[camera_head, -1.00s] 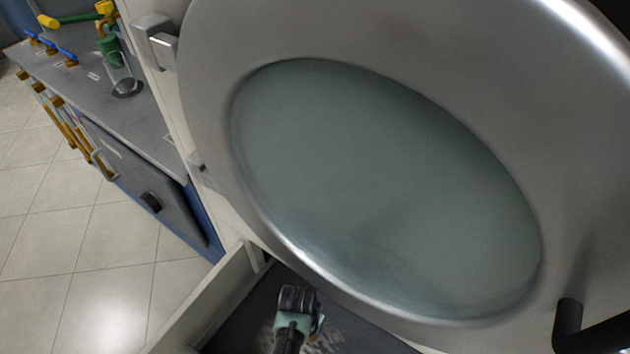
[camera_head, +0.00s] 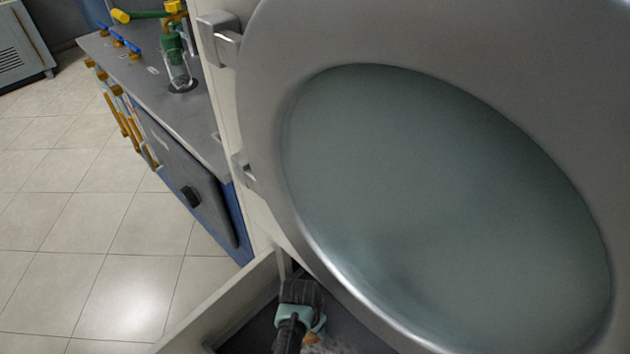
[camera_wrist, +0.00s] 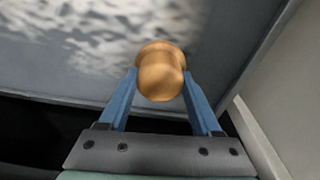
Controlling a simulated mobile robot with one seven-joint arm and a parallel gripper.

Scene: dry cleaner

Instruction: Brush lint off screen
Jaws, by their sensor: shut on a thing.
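The screen (camera_wrist: 45,68) is a flat grey panel inside an open drawer-like frame. Whitish, patchy lint (camera_wrist: 125,35) covers much of its upper part in the wrist view. In the head view a bit of the lint (camera_head: 325,344) shows beside my gripper (camera_head: 300,290), near the left inner wall. In the wrist view my gripper (camera_wrist: 160,78) has its blue fingers shut on a rounded wooden handle (camera_wrist: 160,70), likely the brush's. The bristles are hidden, so I cannot tell whether they touch the screen.
A large round metal door (camera_head: 270,60) with tinted glass hangs over the frame on the right. The pale frame wall (camera_head: 215,305) runs along the left; another wall (camera_wrist: 262,135) is close right in the wrist view. A counter with taps (camera_head: 150,75) stands at back left. Tiled floor is clear.

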